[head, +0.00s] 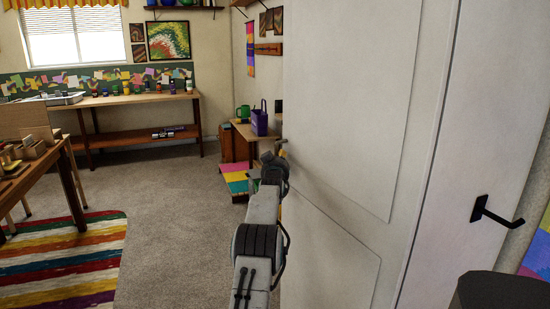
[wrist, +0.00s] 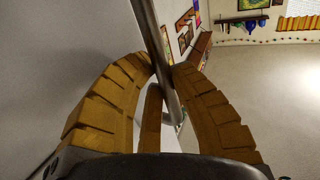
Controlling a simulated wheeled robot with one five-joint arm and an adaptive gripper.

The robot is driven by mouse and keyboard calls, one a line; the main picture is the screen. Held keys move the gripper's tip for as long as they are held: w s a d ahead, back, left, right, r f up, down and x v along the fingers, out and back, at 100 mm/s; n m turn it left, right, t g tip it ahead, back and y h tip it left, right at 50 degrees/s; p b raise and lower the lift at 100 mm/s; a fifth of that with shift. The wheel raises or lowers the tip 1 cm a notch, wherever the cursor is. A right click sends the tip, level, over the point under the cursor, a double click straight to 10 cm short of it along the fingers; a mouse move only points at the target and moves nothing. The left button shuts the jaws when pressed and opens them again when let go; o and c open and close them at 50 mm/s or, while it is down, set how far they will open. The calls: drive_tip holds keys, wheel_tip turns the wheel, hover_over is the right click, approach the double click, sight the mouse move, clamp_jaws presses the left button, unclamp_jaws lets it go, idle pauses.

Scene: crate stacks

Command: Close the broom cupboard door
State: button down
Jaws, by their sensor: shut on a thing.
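The white panelled door (head: 345,110) fills the right half of the head view, standing upright. My gripper (head: 277,160) is at the door's left edge, partly hidden by my own arm. In the wrist view the two ochre, ribbed fingers of my gripper (wrist: 164,68) are closed around a grey metal bar, the door handle (wrist: 150,30). The bar runs between the fingertips. The pale door face (wrist: 60,50) lies to the left of it. The inside of the cupboard is hidden, and I cannot tell how wide the door stands open.
A white panel (head: 480,130) with a black hook (head: 492,212) is right of the door. A low wooden table (head: 240,131) with a purple caddy (head: 259,122) stands beyond the gripper. Grey carpet (head: 175,220) is clear to the left, before a striped rug (head: 65,255) and workbench (head: 68,170).

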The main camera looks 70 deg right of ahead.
drive_tip(key=shift+s+d+f, duration=0.1)
drive_tip(key=shift+s+f, duration=0.25)
drive_tip(key=c, duration=1.4)
unclamp_jaws()
drive_tip(key=shift+s+r, duration=0.15)
drive_tip(key=o, duration=0.3)
drive_tip(key=shift+r, duration=0.1)
drive_tip(key=shift+w, duration=0.2)
drive_tip(key=shift+a+r, duration=0.1)
drive_tip(key=shift+a, duration=0.1)
drive_tip(key=shift+v, duration=5.9)
drive_tip(key=shift+o, duration=0.3)
